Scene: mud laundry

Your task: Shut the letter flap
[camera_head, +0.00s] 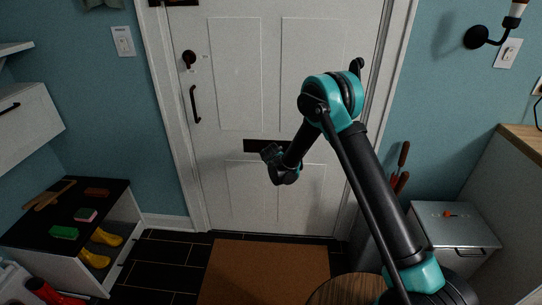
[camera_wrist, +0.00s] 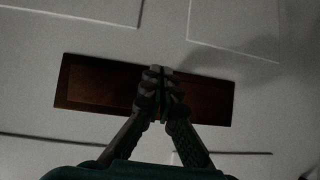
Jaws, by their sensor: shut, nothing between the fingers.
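The letter flap (camera_head: 254,145) shows as a dark horizontal strip on the white door (camera_head: 235,75), low in the middle, partly hidden by my arm. In the wrist view the flap (camera_wrist: 95,85) is a dark brown rectangle, slightly tilted in the picture. My gripper (camera_wrist: 157,75) is shut and empty, its fingertips in front of the flap's middle, hiding part of it. In the head view my gripper (camera_head: 268,153) is at the flap. I cannot tell whether the fingertips touch it, or whether the flap is fully shut.
A door handle (camera_head: 194,104) and a lock (camera_head: 189,58) are on the door's left side. A brown mat (camera_head: 262,272) lies before the door. A low shelf (camera_head: 60,232) with brushes and yellow boots stands left. A grey lidded box (camera_head: 452,225) stands right.

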